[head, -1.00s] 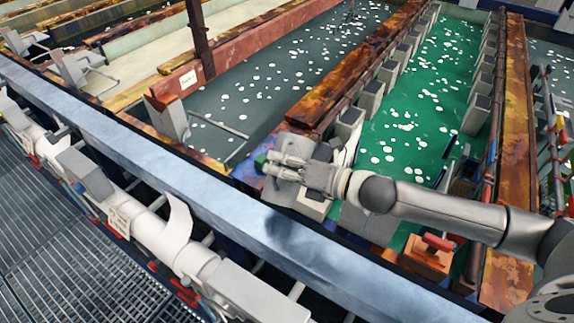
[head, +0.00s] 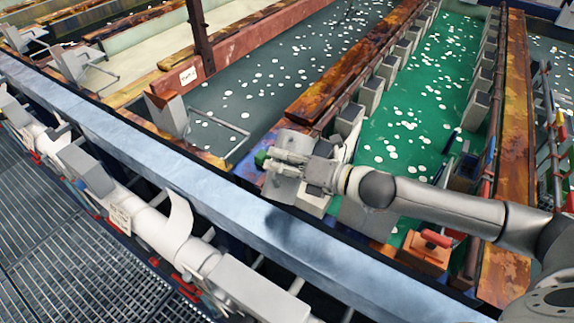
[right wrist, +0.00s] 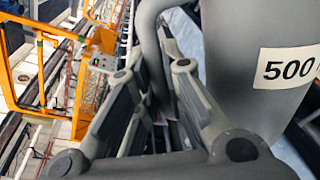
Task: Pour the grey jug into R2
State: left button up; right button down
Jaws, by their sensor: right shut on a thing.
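The grey jug (right wrist: 262,95) fills the right of the right wrist view, with a white "500" label on its side; its mouth and contents are out of frame. My right gripper (right wrist: 172,85) has its fingers closed around the jug's handle (right wrist: 150,45). In the head view, my right gripper (head: 280,160) is above the near end of the tanks, by the pale blue beam. I cannot clearly make out the jug there among the grey shapes at the gripper. My left gripper is out of view. I cannot read any R2 marking.
A green tank (head: 412,130) and a dark grey tank (head: 265,85) hold many white floating pieces. A pale blue beam (head: 130,140) crosses in front. An orange block (head: 427,250) sits below my right forearm. An orange frame (right wrist: 45,65) shows in the right wrist view.

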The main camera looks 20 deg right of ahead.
jog(key=shift+r, duration=0.15)
jog(key=shift+w+d+r+m+p, duration=0.15)
jog(key=shift+w+m+p, duration=0.2)
jog(key=shift+p, duration=0.45)
jog(key=shift+w+d+f+m, duration=0.15)
jog(key=shift+d+f+m, duration=0.05)
jog(key=shift+m, duration=0.25)
dwell(0.7)
jog(key=shift+w+d+f+m+g+y, duration=0.15)
jog(key=shift+w+d+m+g+y, duration=0.15)
jog(key=shift+w+d+m+g, duration=0.3)
jog(key=shift+a, duration=0.1)
jog(key=shift+f, duration=0.1)
dwell(0.9)
jog(key=shift+w+d+f+m, duration=0.4)
jog(key=shift+w+d+m, duration=0.15)
jog(key=shift+w+m, duration=0.3)
